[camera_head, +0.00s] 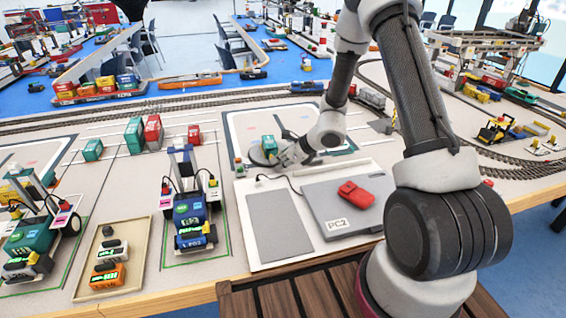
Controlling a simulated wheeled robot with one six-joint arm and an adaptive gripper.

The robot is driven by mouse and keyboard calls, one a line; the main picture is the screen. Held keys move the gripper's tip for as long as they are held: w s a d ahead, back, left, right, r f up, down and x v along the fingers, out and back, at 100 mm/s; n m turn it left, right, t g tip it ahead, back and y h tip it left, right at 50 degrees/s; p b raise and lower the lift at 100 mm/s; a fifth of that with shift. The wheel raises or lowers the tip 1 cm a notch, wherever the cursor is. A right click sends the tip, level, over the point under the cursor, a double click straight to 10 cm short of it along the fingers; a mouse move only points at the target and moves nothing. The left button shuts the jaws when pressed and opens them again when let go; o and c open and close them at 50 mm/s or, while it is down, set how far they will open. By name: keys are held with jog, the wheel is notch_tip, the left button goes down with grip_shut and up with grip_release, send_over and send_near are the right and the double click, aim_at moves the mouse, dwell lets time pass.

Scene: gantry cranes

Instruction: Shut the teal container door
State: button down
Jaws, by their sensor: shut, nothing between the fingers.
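My arm reaches over the table from the right, and my gripper (264,157) is low over the grey pad at the table's middle. It is shut and small in this view. A small teal container (269,143) stands right at the gripper, partly covered by it; I cannot tell whether they touch. Its door cannot be made out. Other teal containers stand to the left: a small one (93,150) and a taller one (134,136) beside red containers. Which of them has an open door is too small to tell.
A closed grey laptop (330,222) with a red object (355,194) on it lies in front of my gripper, beside a grey panel (280,226). A blue gantry crane (187,205) and a tray with small devices (112,255) stand at the left. Rail tracks (240,108) run behind.

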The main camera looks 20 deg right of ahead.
jog(key=shift+w+a, duration=0.25)
jog(key=shift+a, duration=0.4)
jog(key=shift+w+a, duration=0.2)
jog(key=shift+a, duration=0.45)
jog(key=shift+w+d, duration=0.1)
dwell(0.8)
